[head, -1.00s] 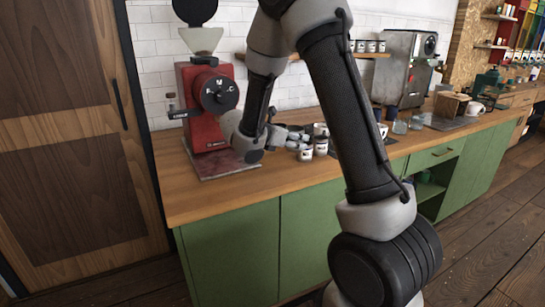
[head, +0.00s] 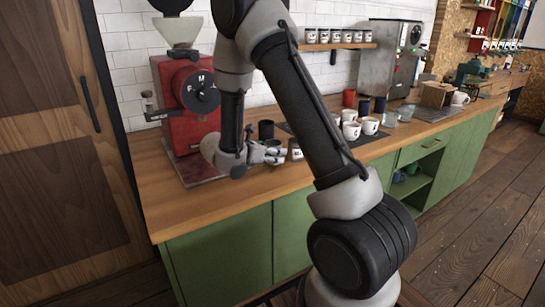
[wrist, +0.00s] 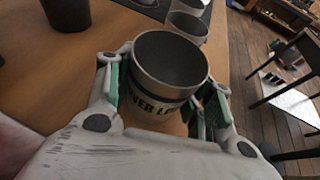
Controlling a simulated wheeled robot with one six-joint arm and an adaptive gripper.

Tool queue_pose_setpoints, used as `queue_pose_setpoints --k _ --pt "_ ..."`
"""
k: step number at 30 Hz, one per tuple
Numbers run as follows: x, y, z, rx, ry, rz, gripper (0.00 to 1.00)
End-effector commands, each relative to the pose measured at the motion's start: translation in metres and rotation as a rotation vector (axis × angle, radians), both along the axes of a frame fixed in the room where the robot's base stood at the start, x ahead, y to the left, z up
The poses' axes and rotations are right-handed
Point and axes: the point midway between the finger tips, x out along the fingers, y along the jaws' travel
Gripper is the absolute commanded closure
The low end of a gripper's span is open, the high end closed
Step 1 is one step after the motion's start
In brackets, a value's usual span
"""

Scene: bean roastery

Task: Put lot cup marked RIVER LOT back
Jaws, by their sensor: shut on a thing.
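My gripper (head: 282,155) is low over the wooden counter in front of the red grinder. In the wrist view its two green-padded fingers (wrist: 165,105) are shut around a white lot cup (wrist: 160,113). The cup is upright, with a dark, empty-looking inside. Its black lettering shows only in part, reading about "VER LO", which fits RIVER LOT. In the head view this cup (head: 295,150) shows at the fingertips. Its base is hidden, so I cannot tell whether it touches the counter.
A wall shelf (head: 312,46) holds a row of several labelled cups. A black cup (head: 266,130) stands behind my gripper. More white cups (head: 369,126) stand on a dark mat to the right. The red grinder (head: 188,103) is close on the left. The counter's front strip (head: 215,210) is bare.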

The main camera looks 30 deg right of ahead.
Motion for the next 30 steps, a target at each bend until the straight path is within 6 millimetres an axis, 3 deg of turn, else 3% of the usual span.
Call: queue_pose_setpoints --k 3,13,14,17,30 --pt "-0.0003 -0.0002 -0.0134 0.000 0.001 -0.001 0.75" --pt "-0.0002 0.0000 -0.0164 0.000 0.001 -0.001 0.75" --pt "-0.0002 0.0000 -0.0164 0.000 0.001 0.000 0.44" --pt "-0.0001 0.0001 -0.0161 0.000 0.001 0.000 0.27" --pt "-0.0006 0.0063 -0.0101 0.000 -0.001 0.004 0.27"
